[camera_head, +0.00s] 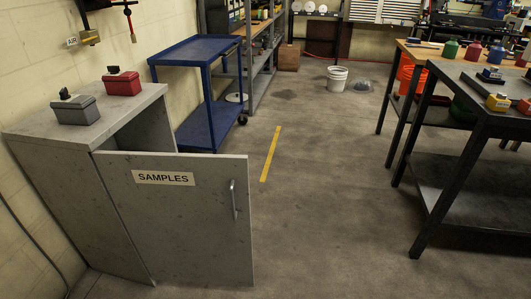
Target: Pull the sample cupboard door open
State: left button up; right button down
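The grey sample cupboard (62,195) stands against the left wall. Its door (195,245) stands open, swung out from the cupboard into the room, with its left edge near the cupboard's front corner. The door carries a white label (163,178) reading SAMPLES and an upright metal bar handle (234,200) near its right edge. A gap shows between the cupboard top and the door, but the door hides most of the inside. Neither of my grippers is in view, and nothing is seen touching the handle.
A grey box (77,112) and a red box (122,83) sit on the cupboard top. A blue cart (207,125) stands behind the cupboard. Dark workbenches (450,185) stand at right. The floor between door and benches is clear, and a white bucket (337,79) stands farther back.

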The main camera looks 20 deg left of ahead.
aim_at(188, 217)
jog(key=i, duration=2.75)
jog(key=u, duration=0.3)
jog(key=i, duration=0.75)
jog(key=u, duration=4.85)
